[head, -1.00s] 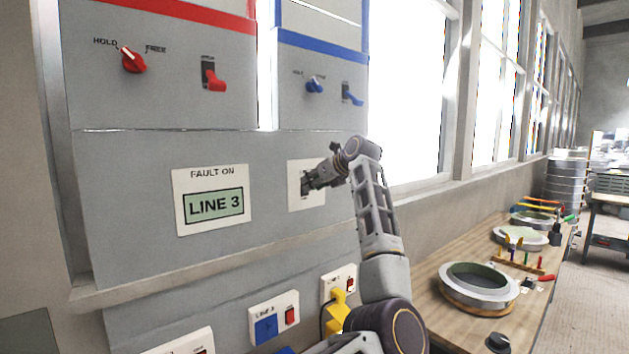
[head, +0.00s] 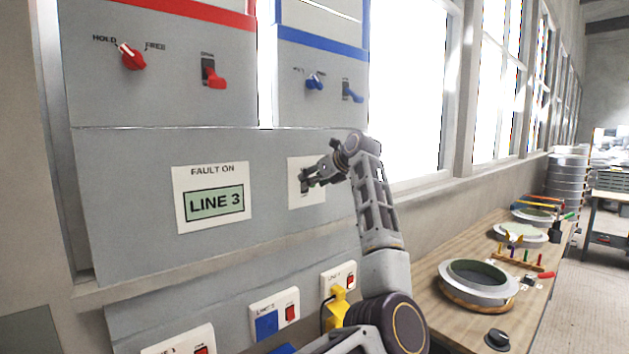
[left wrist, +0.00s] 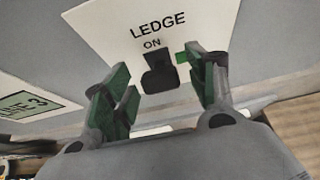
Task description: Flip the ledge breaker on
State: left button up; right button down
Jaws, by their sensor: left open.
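The ledge breaker (left wrist: 160,75) is a black toggle on a white plate (left wrist: 88,22) lettered LEDGE and ON, in the left wrist view. Its handle appears to hang down, below the word ON. My left gripper (left wrist: 158,82) is open, with one green-padded finger on each side of the toggle. I cannot tell whether either pad touches it. My right gripper is not in view.
A LINE 3 fault sign (head: 214,205) is left of the plate. Above are a red switch (head: 214,76) and a blue switch (head: 352,93). Below are sockets, one with a yellow plug (head: 337,305). A wooden bench (head: 440,275) with round moulds (head: 478,282) stands at right.

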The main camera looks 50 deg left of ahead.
pick_arm(q)
jog(key=v, duration=1.2)
dwell(0.7)
